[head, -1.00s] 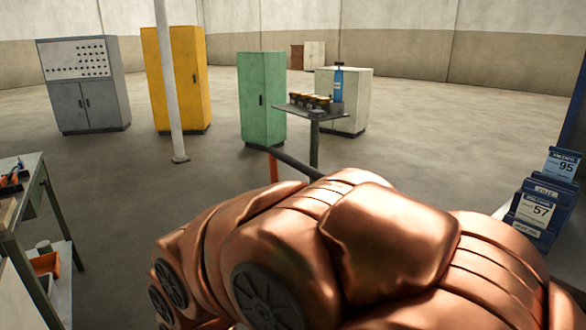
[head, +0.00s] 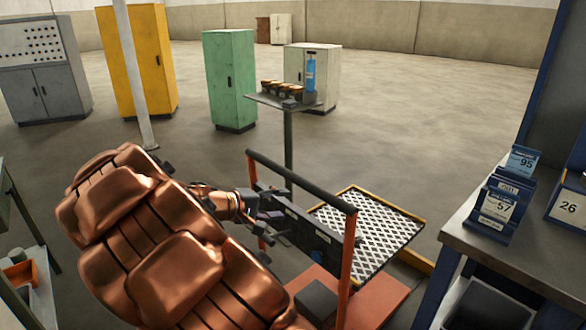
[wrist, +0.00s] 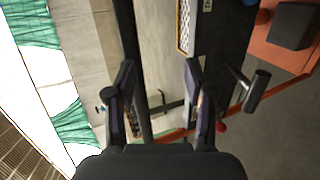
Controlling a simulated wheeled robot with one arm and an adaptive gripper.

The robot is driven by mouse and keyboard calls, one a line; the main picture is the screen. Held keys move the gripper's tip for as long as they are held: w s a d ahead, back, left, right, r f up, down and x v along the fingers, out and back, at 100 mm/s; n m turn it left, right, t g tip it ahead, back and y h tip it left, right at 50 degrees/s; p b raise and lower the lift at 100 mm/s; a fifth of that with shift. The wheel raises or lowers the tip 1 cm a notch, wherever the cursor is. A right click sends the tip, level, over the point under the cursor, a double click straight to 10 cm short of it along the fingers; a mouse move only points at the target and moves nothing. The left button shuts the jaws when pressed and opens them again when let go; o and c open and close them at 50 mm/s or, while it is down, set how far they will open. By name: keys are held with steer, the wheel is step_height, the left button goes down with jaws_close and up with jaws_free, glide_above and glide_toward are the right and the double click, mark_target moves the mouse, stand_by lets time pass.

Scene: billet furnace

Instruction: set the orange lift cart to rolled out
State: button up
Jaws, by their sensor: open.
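The orange lift cart (head: 385,301) stands right of my arm in the head view, with an orange base, orange posts and a black handle bar (head: 300,180) across the top. A tilted mesh platform (head: 372,232) with a yellow rim lies behind the posts. My gripper (head: 275,212) is open and close to the handle side of the cart. In the wrist view, a dark bar (wrist: 128,35) runs between the open fingers (wrist: 160,75), nearer the left one; I cannot tell whether they touch. The cart's orange base also shows at upper right there (wrist: 262,52).
A dark workbench (head: 465,235) with number cards (head: 497,208) stands close at the right. Green (head: 230,80), yellow (head: 140,60) and grey cabinets stand farther back. Open floor lies beyond the cart.

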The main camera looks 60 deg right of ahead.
mark_target(290, 178)
steer(key=w+d+r+n+t+h+p, duration=0.1)
steer(key=w+d+r+h, duration=0.1)
steer(key=w+d, duration=0.3)
steer(key=shift+r+p+x, duration=0.2)
steer(key=shift+p+x, duration=0.5)
steer(key=shift+x, duration=2.9)
steer(key=shift+s, duration=0.1)
jaws_close()
